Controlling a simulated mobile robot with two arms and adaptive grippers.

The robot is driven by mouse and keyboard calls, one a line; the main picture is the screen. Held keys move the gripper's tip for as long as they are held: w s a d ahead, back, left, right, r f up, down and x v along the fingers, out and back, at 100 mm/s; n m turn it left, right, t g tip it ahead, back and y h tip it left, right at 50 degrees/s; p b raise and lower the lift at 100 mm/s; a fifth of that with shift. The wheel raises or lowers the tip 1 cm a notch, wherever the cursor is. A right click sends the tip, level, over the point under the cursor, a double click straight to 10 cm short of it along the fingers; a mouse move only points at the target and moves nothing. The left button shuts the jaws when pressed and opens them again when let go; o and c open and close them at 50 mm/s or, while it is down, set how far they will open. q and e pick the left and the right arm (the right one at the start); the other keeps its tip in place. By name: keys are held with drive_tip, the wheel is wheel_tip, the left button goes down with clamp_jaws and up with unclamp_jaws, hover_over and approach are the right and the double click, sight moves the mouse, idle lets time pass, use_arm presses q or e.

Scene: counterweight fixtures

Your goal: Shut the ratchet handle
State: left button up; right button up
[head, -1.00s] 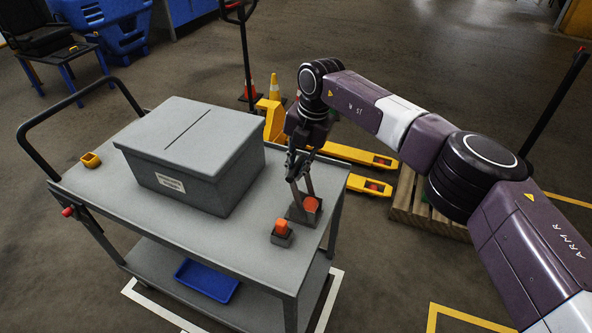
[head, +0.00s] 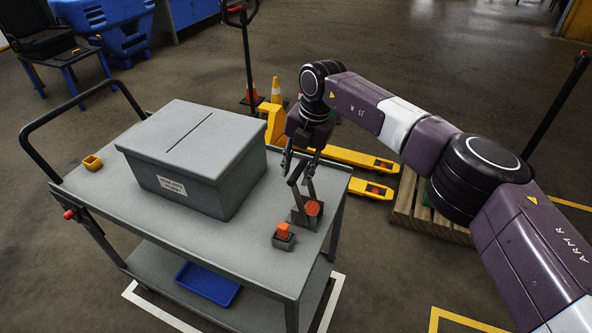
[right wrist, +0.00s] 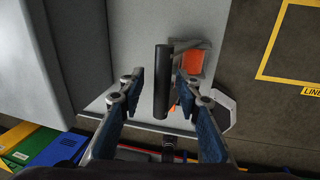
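The ratchet fixture stands near the right end of the grey cart top, with an orange block (head: 313,208) in its grey base. Its handle (head: 296,174) is raised, standing up from the base at a tilt. In the right wrist view the handle's black grip bar (right wrist: 162,82) lies between the two fingers. My right gripper (head: 301,160) is open above the fixture, its fingers on either side of the bar. In the right wrist view the gripper (right wrist: 157,84) shows gaps between bar and pads. My left gripper is not in view.
A large grey slotted box (head: 190,155) fills the cart's middle. A yellow pallet truck (head: 355,159) stands behind the cart.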

drive_tip(key=v, duration=1.1)
drive_tip(key=shift+r, duration=0.4)
drive_tip(key=shift+a, duration=0.1)
